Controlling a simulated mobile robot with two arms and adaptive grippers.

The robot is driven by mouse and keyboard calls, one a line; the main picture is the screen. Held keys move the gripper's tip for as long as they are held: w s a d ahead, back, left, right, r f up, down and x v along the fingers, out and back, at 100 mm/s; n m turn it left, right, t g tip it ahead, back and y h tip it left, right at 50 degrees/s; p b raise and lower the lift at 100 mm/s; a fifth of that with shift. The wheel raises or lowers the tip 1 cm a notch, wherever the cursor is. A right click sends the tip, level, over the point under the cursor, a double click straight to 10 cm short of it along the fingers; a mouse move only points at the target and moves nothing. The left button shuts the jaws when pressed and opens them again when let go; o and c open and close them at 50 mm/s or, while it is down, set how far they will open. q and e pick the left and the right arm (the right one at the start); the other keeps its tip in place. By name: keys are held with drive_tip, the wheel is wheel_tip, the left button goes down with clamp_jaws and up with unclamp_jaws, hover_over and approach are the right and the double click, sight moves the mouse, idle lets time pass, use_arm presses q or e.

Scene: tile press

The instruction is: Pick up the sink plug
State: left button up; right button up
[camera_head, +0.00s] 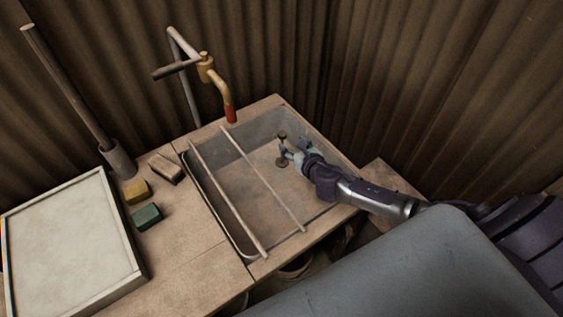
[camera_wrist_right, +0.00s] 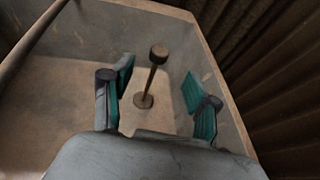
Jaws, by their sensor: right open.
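The sink plug (camera_head: 282,149) stands in the right part of the sink (camera_head: 228,205), a dark disc with a thin stem and a knob on top. In the right wrist view the plug (camera_wrist_right: 151,76) stands upright on the sink floor, its base resting there. My right gripper (camera_head: 287,150) reaches in from the right, just beside the plug. In the wrist view its two green-padded fingers (camera_wrist_right: 158,90) are apart, with the plug's stem showing between them and beyond their tips. I cannot tell whether either finger touches it. My left gripper is not in view.
Two rods (camera_head: 263,178) lie across the sink, left of my right gripper. A faucet with a red tip (camera_head: 231,113) stands behind. A framed panel (camera_head: 70,245), a green block (camera_head: 146,217), a yellow block (camera_head: 137,191) and a brush-like block (camera_head: 165,168) lie left. Corrugated walls close the back.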

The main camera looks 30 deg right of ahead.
sight(284, 137)
drive_tip(key=x, duration=0.3)
drive_tip(key=shift+f, duration=0.15)
drive_tip(key=shift+w+f, duration=0.1)
drive_tip(key=shift+w, duration=0.25)
drive_tip(key=shift+w+f+b, duration=0.1)
drive_tip(key=shift+w+b, duration=0.2)
drive_tip(key=shift+w, duration=0.1)
drive_tip(key=b+x, duration=0.1)
drive_tip(key=x, duration=0.2)
drive_tip(key=shift+w+f, duration=0.4)
drive_tip(key=shift+w, duration=0.25)
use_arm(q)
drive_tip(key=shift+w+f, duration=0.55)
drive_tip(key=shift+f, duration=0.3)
use_arm(e)
clamp_jaws()
